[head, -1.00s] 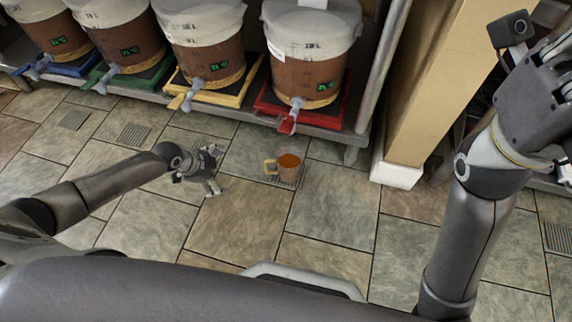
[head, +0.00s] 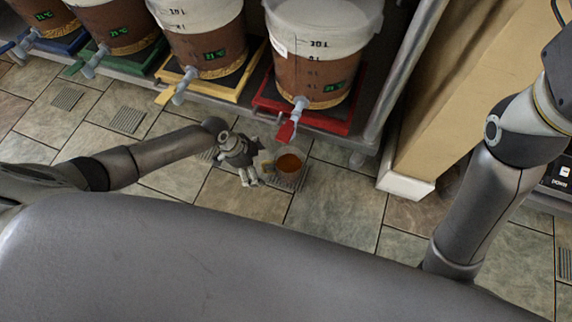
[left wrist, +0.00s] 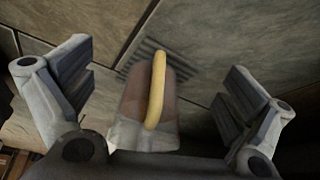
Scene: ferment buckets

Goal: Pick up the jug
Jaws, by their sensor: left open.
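The jug (head: 289,166) stands on the floor below the red-based bucket's tap, with orange-brown liquid inside. Its pale yellow handle (head: 267,166) faces left, toward my left gripper (head: 258,172). The left gripper is open just left of the jug. In the left wrist view, the clear jug (left wrist: 134,108) and its yellow handle (left wrist: 157,85) lie between the spread fingers of the gripper (left wrist: 157,75). Gaps show on both sides, and neither finger visibly touches the handle. My right arm comes down at the right edge, and its gripper is out of view.
Several brown buckets with white upper parts stand on a low rack at the back, including one on a red base (head: 330,118) and one on a yellow base (head: 228,88). A cream post (head: 430,110) stands right of the jug. Tiled floor left of the arm is open.

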